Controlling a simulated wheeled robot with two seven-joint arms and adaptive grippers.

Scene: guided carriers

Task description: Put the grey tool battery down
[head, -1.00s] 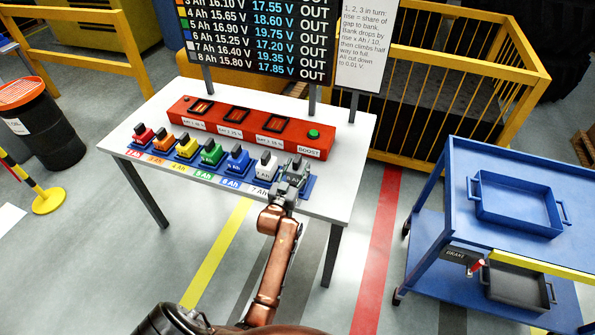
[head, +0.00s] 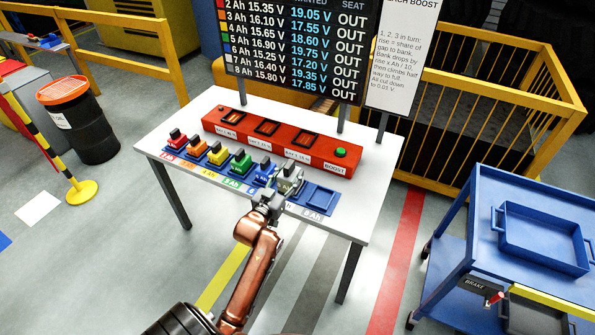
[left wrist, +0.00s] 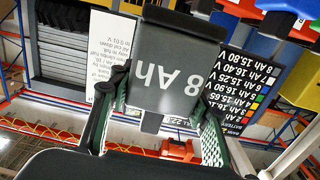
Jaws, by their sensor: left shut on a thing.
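The grey tool battery (left wrist: 165,70), marked 8 Ah, fills the middle of the left wrist view between two green-padded fingers. My left gripper (head: 271,199) is shut on it, at the front edge of the white table in the head view. The gripper hides much of the battery there, and I cannot tell its exact height over the table. The blue holder (head: 318,196) with the 8 Ah label, to the right of the gripper, is empty. A whitish battery (head: 291,179) stands just behind the gripper. My right gripper is not in view.
Red, orange, yellow, green and blue batteries stand in a row to the left on the white table (head: 355,205). Behind them is a red charging bank (head: 265,135) with open bays and a green button. A blue cart (head: 490,250) with a tray stands at right.

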